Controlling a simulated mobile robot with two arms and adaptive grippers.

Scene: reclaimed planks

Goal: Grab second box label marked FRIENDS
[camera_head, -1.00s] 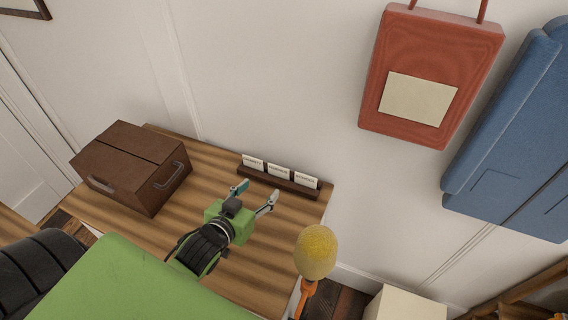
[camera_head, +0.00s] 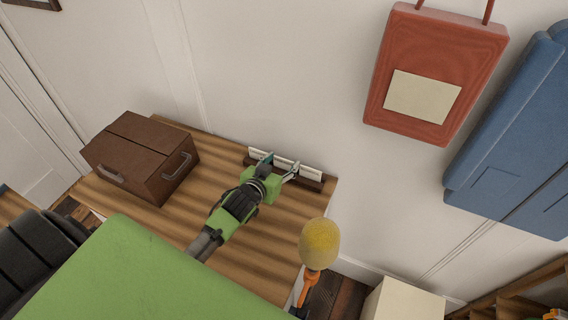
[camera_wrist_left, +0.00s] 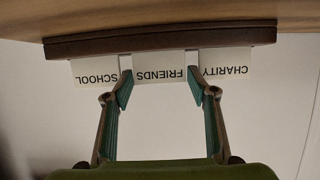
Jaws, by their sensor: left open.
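The FRIENDS label (camera_wrist_left: 160,67) is a white card with black letters, upside down in the left wrist view. It is the middle of three cards in a dark wooden holder (camera_wrist_left: 160,40), between the SCHOOL label (camera_wrist_left: 90,73) and the CHARITY label (camera_wrist_left: 226,64). In the head view the holder (camera_head: 313,184) stands at the back of the table by the wall. My left gripper (camera_wrist_left: 159,86) is open, with one fingertip at each side of the FRIENDS card. In the head view my left gripper (camera_head: 280,165) partly covers the cards. My right gripper is not in view.
A brown box (camera_head: 140,158) with metal handles stands on the left of the striped plank table (camera_head: 200,225). A yellow-headed thing with an orange handle (camera_head: 319,245) is near the table's right edge. A red bag (camera_head: 440,55) and blue panels (camera_head: 520,140) are on the wall.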

